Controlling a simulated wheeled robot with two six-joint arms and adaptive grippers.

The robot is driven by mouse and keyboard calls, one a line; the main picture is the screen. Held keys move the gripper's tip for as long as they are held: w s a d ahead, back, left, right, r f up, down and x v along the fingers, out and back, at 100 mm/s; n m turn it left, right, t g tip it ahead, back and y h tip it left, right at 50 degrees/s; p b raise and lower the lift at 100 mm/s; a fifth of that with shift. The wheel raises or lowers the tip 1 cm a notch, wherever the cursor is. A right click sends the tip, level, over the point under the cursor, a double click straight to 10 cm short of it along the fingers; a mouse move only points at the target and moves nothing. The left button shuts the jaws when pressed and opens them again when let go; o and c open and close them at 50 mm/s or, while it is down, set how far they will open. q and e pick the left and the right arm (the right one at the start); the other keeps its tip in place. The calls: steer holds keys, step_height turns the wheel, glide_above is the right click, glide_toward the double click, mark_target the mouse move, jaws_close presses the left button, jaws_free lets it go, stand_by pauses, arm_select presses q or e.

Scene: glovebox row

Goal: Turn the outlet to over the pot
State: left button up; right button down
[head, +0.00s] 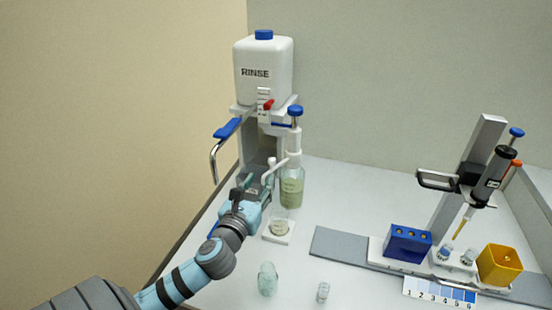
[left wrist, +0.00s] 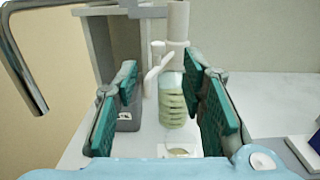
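The white outlet (head: 279,163) sticks out to the left from the dispenser (head: 294,138) with a blue cap, on a bottle of pale green liquid (head: 291,190). The pot (head: 279,228), a small glass with pale contents, stands on a white square plate (head: 278,238) in front of the bottle. My left gripper (head: 257,183) is open, close to the outlet. In the left wrist view the outlet (left wrist: 158,66) shows between the spread green-padded fingers (left wrist: 163,80), with no clear contact. The pot (left wrist: 179,152) shows low between them. My right gripper is not in view.
A white RINSE tank (head: 263,72) with a blue lever and a bent metal spout (head: 214,163) stands behind. A glass jar (head: 267,279) and a small vial (head: 323,292) stand in front. A pipette stand (head: 470,185), blue rack (head: 407,244) and yellow box (head: 500,265) are on the right.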

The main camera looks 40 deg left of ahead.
mark_target(271, 163)
arm_select(q)
steer(key=x, duration=1)
steer(key=shift+w+a+f+b, duration=0.15)
steer(key=shift+a+f+b, duration=0.1)
steer(key=shift+b, duration=0.15)
steer(key=shift+w+a+r, duration=0.1)
steer(key=shift+w+r, duration=0.05)
steer(key=shift+w, duration=0.1)
jaws_close()
